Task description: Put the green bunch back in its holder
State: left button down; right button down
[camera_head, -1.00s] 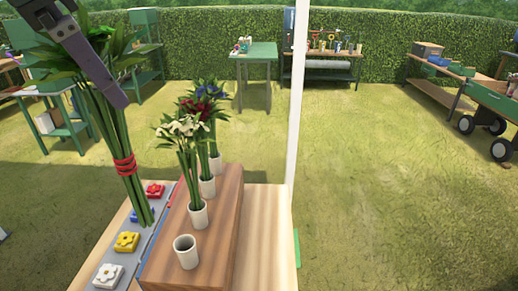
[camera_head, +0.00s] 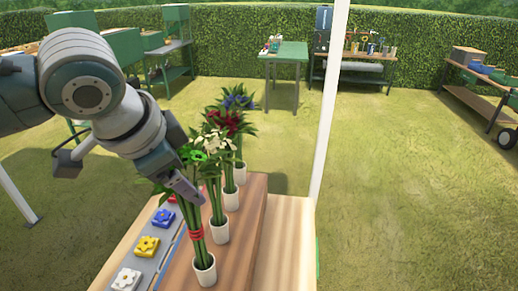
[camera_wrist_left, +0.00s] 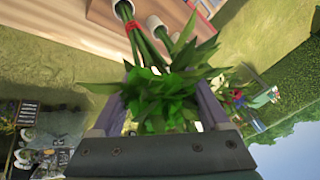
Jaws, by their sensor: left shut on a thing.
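The green bunch (camera_head: 198,246), leafy with a red band around its stems, stands nearly upright with its stem ends inside the front white cup (camera_head: 205,272). My left gripper (camera_head: 190,188) is shut on the green bunch at its upper, leafy part. In the left wrist view the leaves of the bunch (camera_wrist_left: 160,98) fill the space between the fingers of the gripper (camera_wrist_left: 160,78), and the stems run to the cup (camera_wrist_left: 124,9). Whether the stems touch the cup's bottom is hidden. My right gripper is not in view.
Cups with white flowers (camera_head: 214,145), red flowers (camera_head: 222,120) and blue flowers (camera_head: 238,100) stand in a row behind on the wooden block (camera_head: 250,222). Yellow (camera_head: 147,245) and white (camera_head: 126,279) flower tiles lie on the left. A white post (camera_head: 326,110) rises on the right.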

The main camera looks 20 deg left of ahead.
aim_at(194, 222)
pick_arm(q)
jog(key=shift+f, duration=2.15)
grip_release()
